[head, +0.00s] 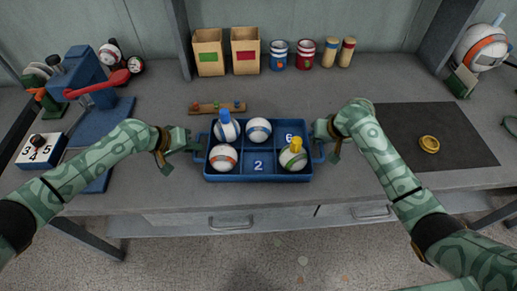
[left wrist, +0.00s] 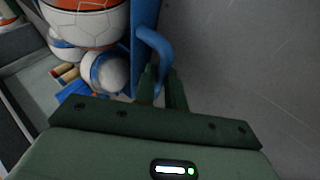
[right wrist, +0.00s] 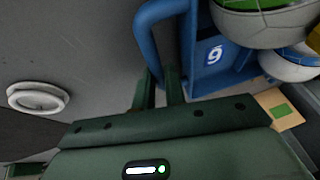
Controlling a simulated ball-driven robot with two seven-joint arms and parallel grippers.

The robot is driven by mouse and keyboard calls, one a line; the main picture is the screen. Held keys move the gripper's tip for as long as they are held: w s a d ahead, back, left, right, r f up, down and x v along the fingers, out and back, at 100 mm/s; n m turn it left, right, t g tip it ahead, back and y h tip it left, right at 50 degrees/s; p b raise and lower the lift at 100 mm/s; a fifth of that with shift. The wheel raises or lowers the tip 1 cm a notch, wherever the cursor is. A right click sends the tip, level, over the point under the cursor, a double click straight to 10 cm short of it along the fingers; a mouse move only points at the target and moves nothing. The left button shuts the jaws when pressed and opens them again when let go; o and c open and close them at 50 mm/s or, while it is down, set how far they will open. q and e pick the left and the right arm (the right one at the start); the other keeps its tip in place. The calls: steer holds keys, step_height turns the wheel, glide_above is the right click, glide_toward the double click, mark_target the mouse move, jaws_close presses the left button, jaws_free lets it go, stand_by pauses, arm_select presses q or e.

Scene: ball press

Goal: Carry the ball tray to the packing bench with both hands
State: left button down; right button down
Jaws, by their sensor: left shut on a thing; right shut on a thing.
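The blue ball tray (head: 258,178) is in the middle of the head view, over the grey bench near its front edge. It looks level; I cannot tell whether it touches the bench. A blue-topped ball (head: 227,132), a white and blue ball (head: 258,130), an orange and white ball (head: 223,158) and a yellow-topped green and white ball (head: 292,158) sit in it. The compartments marked 2 and 6 are empty. My left gripper (head: 196,145) is shut on the left handle (left wrist: 152,45). My right gripper (head: 321,132) is shut on the right handle (right wrist: 147,35).
A dark mat (head: 400,125) with a yellow ring (head: 429,144) lies right. A blue press (head: 88,75) with a red lever and a number block (head: 40,150) stand left. Boxes (head: 208,52) and tins (head: 278,55) line the back. A peg strip (head: 216,108) lies behind the tray.

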steer(key=shift+r, duration=0.1)
